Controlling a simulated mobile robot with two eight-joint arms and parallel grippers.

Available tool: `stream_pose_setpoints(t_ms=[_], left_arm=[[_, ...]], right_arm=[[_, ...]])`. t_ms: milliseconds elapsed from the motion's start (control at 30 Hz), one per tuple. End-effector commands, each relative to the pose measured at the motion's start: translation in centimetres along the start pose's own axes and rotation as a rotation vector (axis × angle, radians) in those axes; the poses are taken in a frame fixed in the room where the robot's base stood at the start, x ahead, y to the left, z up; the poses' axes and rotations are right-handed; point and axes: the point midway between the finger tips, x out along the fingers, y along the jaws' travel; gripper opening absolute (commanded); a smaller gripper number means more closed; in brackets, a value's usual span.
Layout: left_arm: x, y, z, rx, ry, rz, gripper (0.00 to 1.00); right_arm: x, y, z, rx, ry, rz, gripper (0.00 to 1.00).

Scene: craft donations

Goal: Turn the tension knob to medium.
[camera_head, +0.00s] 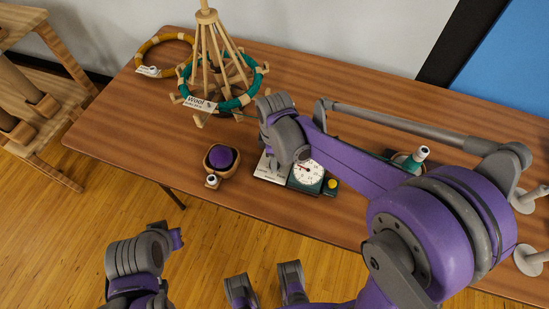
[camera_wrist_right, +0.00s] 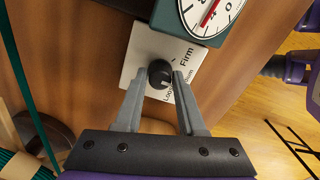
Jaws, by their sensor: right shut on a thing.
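The tension knob (camera_wrist_right: 160,71) is a small black round knob on a white label plate (camera_wrist_right: 138,58) printed with words. "Firm" is readable near the green scale; the lower words are partly covered by a finger. My right gripper (camera_wrist_right: 159,77) is shut on the knob, one grey finger on each side. I cannot tell clearly where the knob points. In the head view the plate (camera_head: 267,176) shows beside the green dial scale (camera_head: 305,174), and my right wrist hides the knob. Part of my left arm shows at the lower left, but its gripper cannot be made out.
A wooden bowl with a purple ball (camera_head: 221,156) stands left of the plate. A wooden yarn swift (camera_head: 208,60) with a teal wool skein (camera_head: 258,82) and a yellow hoop (camera_head: 148,55) stand behind. The table's front left is clear.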

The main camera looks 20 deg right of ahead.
Motion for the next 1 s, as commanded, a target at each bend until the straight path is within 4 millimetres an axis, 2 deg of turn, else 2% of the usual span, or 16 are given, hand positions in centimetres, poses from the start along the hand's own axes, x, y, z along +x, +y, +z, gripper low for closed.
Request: stream_pose_setpoints(t_ms=[300, 333, 467, 800, 867, 1000], left_arm=[[0.0, 0.0, 0.0, 0.0, 0.0, 0.0, 0.0], [0.0, 0.0, 0.0, 0.0, 0.0, 0.0, 0.0], [0.0, 0.0, 0.0, 0.0, 0.0, 0.0, 0.0], [-0.1, 0.0, 0.0, 0.0, 0.0, 0.0, 0.0], [-0.1, 0.0, -0.1, 0.0, 0.0, 0.0, 0.0], [-0.4, 0.0, -0.3, 0.0, 0.002, 0.0, 0.0]], right_arm=[[-0.1, 0.1, 0.0, 0.0, 0.0, 0.001, 0.0], [-0.1, 0.1, 0.0, 0.0, 0.0, 0.001, 0.44], [-0.1, 0.0, 0.0, 0.0, 0.0, 0.001, 0.68], [-0.3, 0.0, 0.0, 0.001, 0.0, 0.0, 0.69], [-0.8, 0.0, 0.0, 0.001, 0.0, 0.0, 0.69], [-3.1, 0.0, 0.0, 0.0, 0.0, 0.001, 0.69]])
